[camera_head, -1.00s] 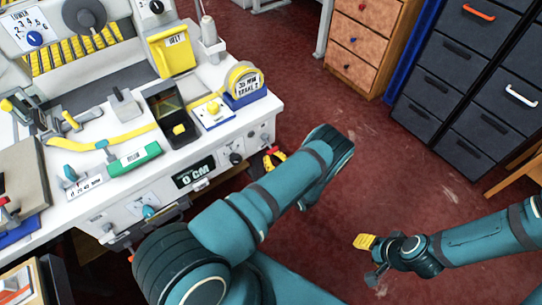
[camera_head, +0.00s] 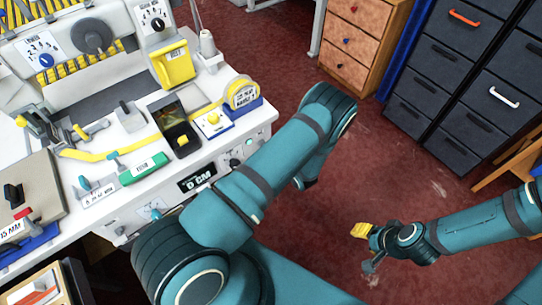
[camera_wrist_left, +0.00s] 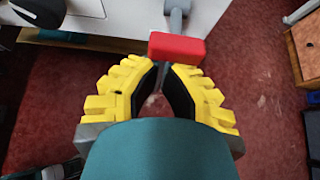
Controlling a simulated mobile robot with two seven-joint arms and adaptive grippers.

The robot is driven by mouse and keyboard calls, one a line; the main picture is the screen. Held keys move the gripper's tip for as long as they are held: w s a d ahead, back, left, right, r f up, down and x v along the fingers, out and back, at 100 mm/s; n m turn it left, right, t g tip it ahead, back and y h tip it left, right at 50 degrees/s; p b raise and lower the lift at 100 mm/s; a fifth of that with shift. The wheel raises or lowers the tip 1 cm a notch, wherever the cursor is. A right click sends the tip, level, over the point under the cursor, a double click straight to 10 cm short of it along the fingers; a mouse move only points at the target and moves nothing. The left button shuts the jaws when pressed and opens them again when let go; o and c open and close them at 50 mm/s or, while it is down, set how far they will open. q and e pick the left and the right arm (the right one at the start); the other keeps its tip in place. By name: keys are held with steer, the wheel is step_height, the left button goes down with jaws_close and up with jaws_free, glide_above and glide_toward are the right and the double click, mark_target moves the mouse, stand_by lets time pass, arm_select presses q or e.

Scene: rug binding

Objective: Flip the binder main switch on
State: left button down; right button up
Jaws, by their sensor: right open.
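The binder (camera_head: 130,205) is the white machine at the left of the head view, with a "0 CM" display (camera_head: 197,178) on its front. In the left wrist view, a red handle (camera_wrist_left: 178,48) on a grey shaft sticks out from a white panel (camera_wrist_left: 125,18); it looks like a switch lever, but no label shows. My right gripper (camera_head: 366,248) is open and empty above the floor at right.
A yellow bin (camera_head: 173,65), a tape roll (camera_head: 243,95) and a green block (camera_head: 142,168) are on the machine. A wooden drawer unit (camera_head: 352,40) and dark drawers (camera_head: 455,90) stand behind. Red floor (camera_head: 385,150) lies open between.

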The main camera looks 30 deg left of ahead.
arm_select(q)
step_height(320, 180, up, 2)
steer(key=shift+r+g+h+p, duration=0.1)
steer(key=shift+g+h+p, duration=0.4)
steer(key=shift+h, duration=0.7)
arm_select(e)
steer(key=shift+w+r, duration=0.3)
steer(key=shift+r, duration=0.55)
arm_select(q)
steer(key=shift+r, duration=0.2)
step_height(320, 180, down, 4)
steer(key=d+b, duration=0.2)
steer(key=b, duration=0.2)
steer(key=a+p+v, duration=0.1)
steer(key=p+v, duration=0.1)
steer(key=v, duration=0.8)
steer(key=shift+s+d+r, duration=0.15)
steer(key=shift+s+r, duration=0.1)
steer(key=shift+r, duration=0.3)
arm_select(e)
steer(key=shift+s+a+f, duration=0.2)
steer(key=shift+s+f, duration=0.85)
